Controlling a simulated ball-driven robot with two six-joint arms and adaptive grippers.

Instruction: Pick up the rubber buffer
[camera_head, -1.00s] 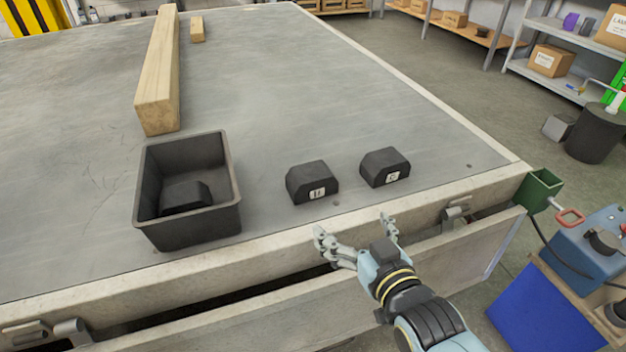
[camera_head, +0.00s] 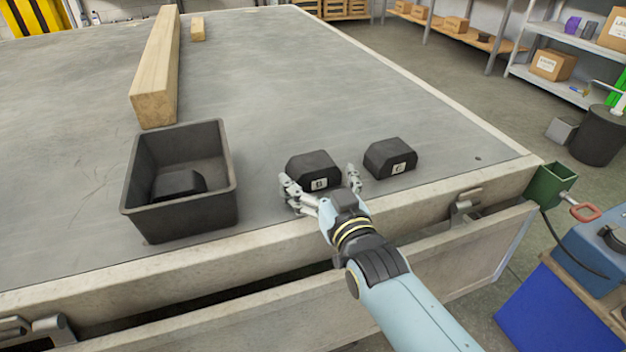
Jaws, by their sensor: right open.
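Two black rubber buffers with white labels lie on the grey trailer bed. The buffer labelled B (camera_head: 313,165) is nearer the middle, and the one labelled C (camera_head: 390,158) is to its right. A third black block (camera_head: 179,184) lies inside the black bin (camera_head: 229,205) at the left. My right gripper (camera_head: 321,182) is open at the near side of buffer B, with one finger at its left and one at its right. I cannot tell whether the fingers touch it. My left gripper is not in view.
A long wooden beam (camera_head: 157,75) and a small wood block (camera_head: 197,29) lie farther back. The bed's raised near edge (camera_head: 420,205) runs under my right arm. A green bracket (camera_head: 551,187) stands at the right corner. The bed behind the buffers is clear.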

